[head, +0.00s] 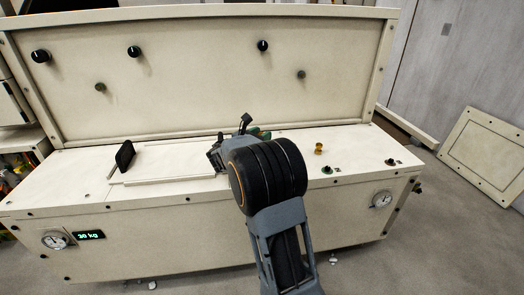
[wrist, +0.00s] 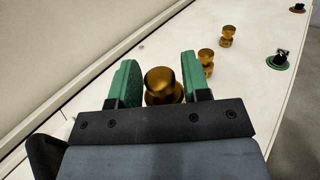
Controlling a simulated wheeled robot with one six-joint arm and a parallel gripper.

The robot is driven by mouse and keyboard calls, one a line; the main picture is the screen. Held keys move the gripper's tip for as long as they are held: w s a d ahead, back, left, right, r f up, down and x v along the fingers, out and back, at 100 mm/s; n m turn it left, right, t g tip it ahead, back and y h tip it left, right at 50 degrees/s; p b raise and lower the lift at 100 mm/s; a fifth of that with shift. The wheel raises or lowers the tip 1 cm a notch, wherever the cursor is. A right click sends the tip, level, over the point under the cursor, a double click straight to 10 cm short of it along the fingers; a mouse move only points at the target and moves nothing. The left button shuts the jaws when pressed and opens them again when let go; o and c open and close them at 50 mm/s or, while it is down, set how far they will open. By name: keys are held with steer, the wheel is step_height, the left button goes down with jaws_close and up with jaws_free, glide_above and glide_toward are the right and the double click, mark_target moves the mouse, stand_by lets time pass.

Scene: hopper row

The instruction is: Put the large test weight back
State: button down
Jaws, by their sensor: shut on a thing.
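My gripper (wrist: 160,68) has its two green fingers on either side of a brass knobbed weight (wrist: 163,86), shut on it. This weight looks the largest of the brass ones and seems to be the large test weight. Its lower part is hidden by the gripper body, so I cannot tell whether it touches the bench top. In the head view my gripper (head: 245,133) is over the bench top, near the back panel, and my arm hides the held weight.
Two smaller brass weights, a nearer one (wrist: 206,62) and a farther one (wrist: 227,36), stand beyond the gripper. A green-based knob (head: 327,169) and a dark knob (head: 390,161) are at the right. A sliding lid (head: 170,160) with a black handle (head: 124,155) lies left. The upright panel (head: 200,75) bounds the back.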

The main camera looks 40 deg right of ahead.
steer(key=shift+w+d+f+b, duration=0.2)
steer(key=shift+w+d+f, duration=0.15)
steer(key=shift+f, duration=0.15)
steer(key=shift+w+d+f+b, duration=0.2)
steer(key=shift+d+f, duration=0.1)
steer(key=shift+f, duration=0.2)
steer(key=shift+f+b, duration=0.6)
steer(key=shift+f, duration=0.95)
steer(key=shift+f, duration=0.2)
steer(key=c, duration=0.6)
jaws_free()
